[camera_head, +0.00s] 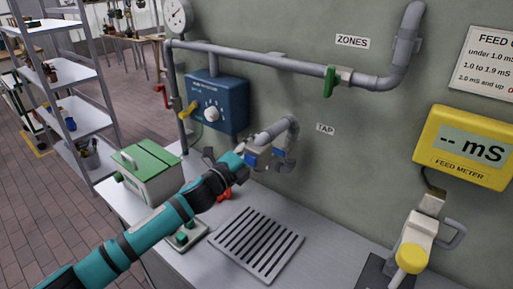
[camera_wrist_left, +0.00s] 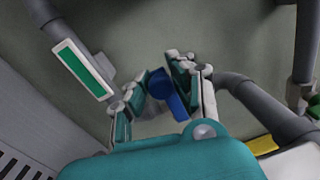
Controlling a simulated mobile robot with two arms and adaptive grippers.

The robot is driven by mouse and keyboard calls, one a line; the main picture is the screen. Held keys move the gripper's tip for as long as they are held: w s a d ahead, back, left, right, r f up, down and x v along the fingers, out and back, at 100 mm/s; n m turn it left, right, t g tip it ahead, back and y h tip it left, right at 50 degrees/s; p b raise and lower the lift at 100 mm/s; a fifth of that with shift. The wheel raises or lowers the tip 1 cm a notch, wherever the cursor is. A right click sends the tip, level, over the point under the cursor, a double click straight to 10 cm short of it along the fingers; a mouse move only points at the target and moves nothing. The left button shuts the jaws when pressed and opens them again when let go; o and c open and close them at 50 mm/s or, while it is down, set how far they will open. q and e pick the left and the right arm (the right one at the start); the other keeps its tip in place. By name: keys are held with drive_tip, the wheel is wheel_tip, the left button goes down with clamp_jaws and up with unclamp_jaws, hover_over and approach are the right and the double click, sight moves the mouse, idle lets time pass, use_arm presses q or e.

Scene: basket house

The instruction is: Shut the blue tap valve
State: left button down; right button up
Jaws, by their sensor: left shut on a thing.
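The blue tap valve (camera_head: 251,158) is on the grey tap pipe (camera_head: 278,130) on the wall, beside the TAP label (camera_head: 325,129). My left gripper (camera_head: 268,158) is at the tap, its fingers around the blue handle and covering part of it. In the left wrist view the blue handle (camera_wrist_left: 165,92) sits between the two fingers of my left gripper (camera_wrist_left: 158,84), which are shut on it. The handle's exact angle is hard to tell. My right gripper is not in view.
A slotted drain grate (camera_head: 258,243) lies on the bench below the tap. A green-lidded box (camera_head: 150,172) stands left. A blue dial box (camera_head: 217,103) and a pipe with a green valve handle (camera_head: 330,82) are on the wall. A yellow feed meter (camera_head: 466,148) hangs right.

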use_arm(q)
drive_tip(key=shift+f, duration=0.35)
drive_tip(key=c, duration=1.2)
unclamp_jaws()
drive_tip(key=shift+o, duration=0.4)
drive_tip(key=shift+s+r, duration=0.15)
drive_tip(key=shift+r, duration=0.2)
drive_tip(key=shift+s+a+f, duration=0.1)
drive_tip(key=shift+s+a, duration=0.15)
drive_tip(key=v, duration=1.1)
drive_tip(key=shift+s+a, duration=0.15)
